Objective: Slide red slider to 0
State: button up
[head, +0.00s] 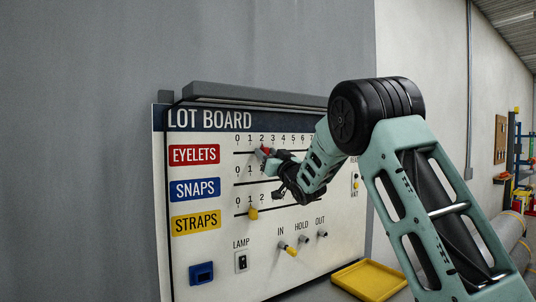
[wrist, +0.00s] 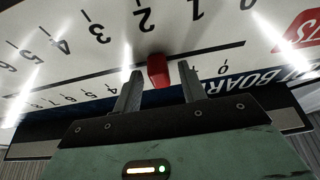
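The red slider (head: 261,153) sits on the top slot of the lot board, in the row of the red EYELETS label (head: 194,154). In the head view it stands at about the 2 of its scale. In the upside-down wrist view, the red slider (wrist: 158,70) shows between the two fingertips of my gripper (wrist: 158,78). The fingers are apart, with a gap on each side of the slider. The 0 of this scale (wrist: 222,70) lies to the right there. My gripper (head: 271,157) partly hides the slider and slot in the head view.
The lot board (head: 210,265) also has SNAPS (head: 195,189) and STRAPS (head: 195,222) rows. A yellow slider (head: 252,213) sits near 1 on the STRAPS row. My arm hides the middle row's right part.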

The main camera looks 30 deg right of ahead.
aim_at(236, 149)
grip_shut()
jog(key=a+b, duration=0.3)
jog(key=a, duration=0.1)
jog(key=a+b, duration=0.3)
jog(key=a, duration=0.2)
jog(key=shift+s+f, duration=0.1)
jog(key=shift+s, duration=0.1)
jog(key=shift+a, duration=0.25)
jog(key=shift+o, duration=0.6)
grip_release()
jog(key=shift+a, duration=0.1)
jog(key=shift+s+b, duration=0.1)
jog(key=shift+b, duration=0.2)
jog(key=b+v, duration=0.7)
jog(key=v, duration=1)
jog(key=shift+b, duration=0.35)
